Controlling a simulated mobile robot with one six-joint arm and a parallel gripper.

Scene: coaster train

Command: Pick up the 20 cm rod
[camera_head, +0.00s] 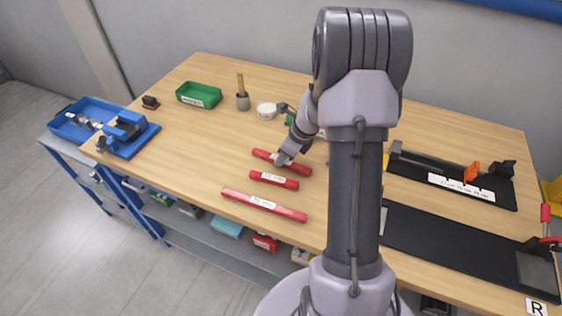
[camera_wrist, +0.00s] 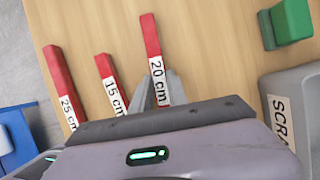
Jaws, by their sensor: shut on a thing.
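The 20 cm rod (camera_head: 262,155) is red with a white label and is the farthest of three red rods on the wooden table in the head view. In the wrist view the 20 cm rod (camera_wrist: 151,38) runs up from between the fingers, its label readable. My gripper (camera_head: 281,161) is shut on this rod, with a finger on each side in the wrist view (camera_wrist: 161,90). The rod's near end is hidden by my gripper body. I cannot tell whether the rod is clear of the table.
The 15 cm rod (camera_head: 273,180) and 25 cm rod (camera_head: 264,205) lie nearby, to the left in the wrist view. A grey bin labelled SCRA… (camera_wrist: 285,105) stands right. A green tray (camera_head: 199,95), blue fixture (camera_head: 128,133) and black mat (camera_head: 440,245) are farther off.

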